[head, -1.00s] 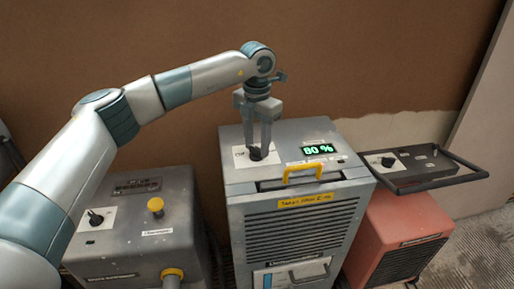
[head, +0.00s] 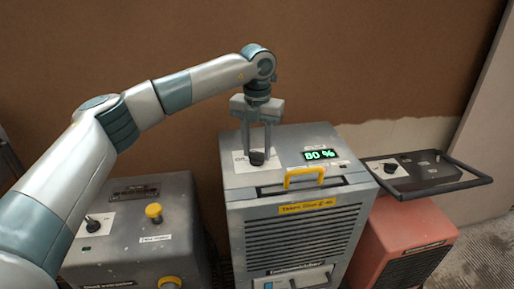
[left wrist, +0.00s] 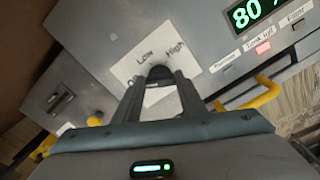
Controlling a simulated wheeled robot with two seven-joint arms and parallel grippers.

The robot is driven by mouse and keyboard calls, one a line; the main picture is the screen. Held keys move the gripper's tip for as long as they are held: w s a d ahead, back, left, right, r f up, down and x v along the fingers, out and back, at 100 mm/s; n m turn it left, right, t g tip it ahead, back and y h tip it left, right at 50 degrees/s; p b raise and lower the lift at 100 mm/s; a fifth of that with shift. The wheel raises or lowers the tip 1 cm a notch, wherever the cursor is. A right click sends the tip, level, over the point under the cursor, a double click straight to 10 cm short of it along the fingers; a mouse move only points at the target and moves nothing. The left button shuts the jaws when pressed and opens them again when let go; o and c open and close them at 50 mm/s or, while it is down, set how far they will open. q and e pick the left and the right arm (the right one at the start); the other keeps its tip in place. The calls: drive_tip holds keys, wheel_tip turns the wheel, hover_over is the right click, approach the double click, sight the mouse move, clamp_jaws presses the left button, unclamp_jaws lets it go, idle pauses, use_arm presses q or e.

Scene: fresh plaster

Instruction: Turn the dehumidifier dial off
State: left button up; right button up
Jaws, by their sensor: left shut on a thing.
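The dehumidifier (head: 295,230) is the tall grey machine in the middle, with a yellow handle and a green "80 %" display (head: 321,155). Its black dial (head: 257,159) sits on a white label on top, at the left. My left gripper (head: 257,152) comes down from above, its two fingers closed on the dial. In the left wrist view the dial (left wrist: 160,72) shows between the fingertips. The dial's pointer is hard to make out. My right gripper is not in view.
A lower grey machine (head: 130,245) with its own black knob and a yellow button stands at the left. A red machine (head: 410,240) with a knob and a black bar handle (head: 450,185) stands at the right. A brown wall is close behind.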

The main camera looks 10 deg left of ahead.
sight(257, 152)
use_arm(q)
drive_tip(key=shift+w+r, duration=0.1)
drive_tip(key=shift+r, duration=0.05)
drive_tip(key=o, duration=1.1)
drive_tip(key=shift+c, duration=0.2)
drive_tip(key=shift+r, duration=0.6)
wheel_tip(257, 152, up, 16)
drive_tip(key=b, duration=0.1)
drive_tip(key=shift+b, duration=0.3)
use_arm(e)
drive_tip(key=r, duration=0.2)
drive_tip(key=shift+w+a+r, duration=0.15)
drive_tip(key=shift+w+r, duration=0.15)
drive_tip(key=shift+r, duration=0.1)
